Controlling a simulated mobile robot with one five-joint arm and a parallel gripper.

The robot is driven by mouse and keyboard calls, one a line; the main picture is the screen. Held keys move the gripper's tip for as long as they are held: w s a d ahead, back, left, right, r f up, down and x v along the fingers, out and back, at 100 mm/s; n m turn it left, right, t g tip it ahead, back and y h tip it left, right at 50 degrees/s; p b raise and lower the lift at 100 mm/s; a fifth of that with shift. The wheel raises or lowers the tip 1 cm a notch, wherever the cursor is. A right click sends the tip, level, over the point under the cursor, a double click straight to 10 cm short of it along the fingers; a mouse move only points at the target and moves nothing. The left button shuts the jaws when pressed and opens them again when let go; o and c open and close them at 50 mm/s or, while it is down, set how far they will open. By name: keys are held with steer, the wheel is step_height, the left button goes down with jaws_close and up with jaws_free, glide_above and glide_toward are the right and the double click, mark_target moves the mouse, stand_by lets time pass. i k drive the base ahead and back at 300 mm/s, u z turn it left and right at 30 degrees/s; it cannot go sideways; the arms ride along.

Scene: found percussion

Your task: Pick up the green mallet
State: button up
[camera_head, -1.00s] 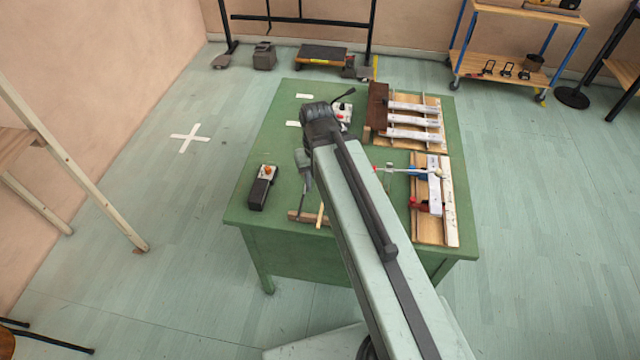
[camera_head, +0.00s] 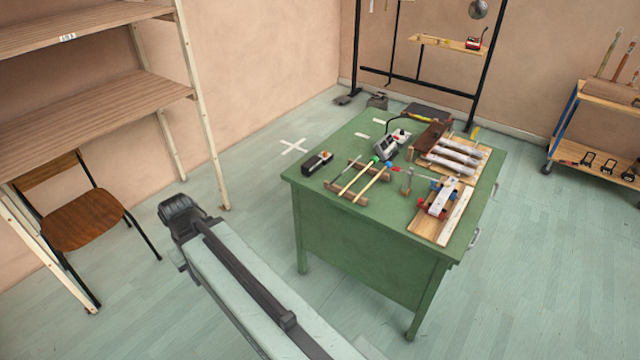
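The green mallet (camera_head: 354,180) lies on the green table, its thin pale stick slanting up to a small green head. It rests across a low wooden rack (camera_head: 345,197), beside a second mallet (camera_head: 371,184) with a similar stick and a bluish head. Both mallets are clear of my arm. My arm reaches up from the bottom of the picture, left of the table and apart from it, over the floor. Its dark end joint shows, but my gripper's fingers are hidden behind the arm, so what they hold cannot be seen.
The green table (camera_head: 350,255) also bears a black box (camera_head: 317,163) with an orange knob, a grey device (camera_head: 388,147) and wooden bar instruments (camera_head: 440,210). A shelf unit (camera_head: 100,90) and chair (camera_head: 85,218) stand at left. Floor between shelf and table is open.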

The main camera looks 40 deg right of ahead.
mark_target(374, 159)
steer(key=z, duration=0.05)
steer(key=i, duration=0.95)
steer(key=u, duration=0.25)
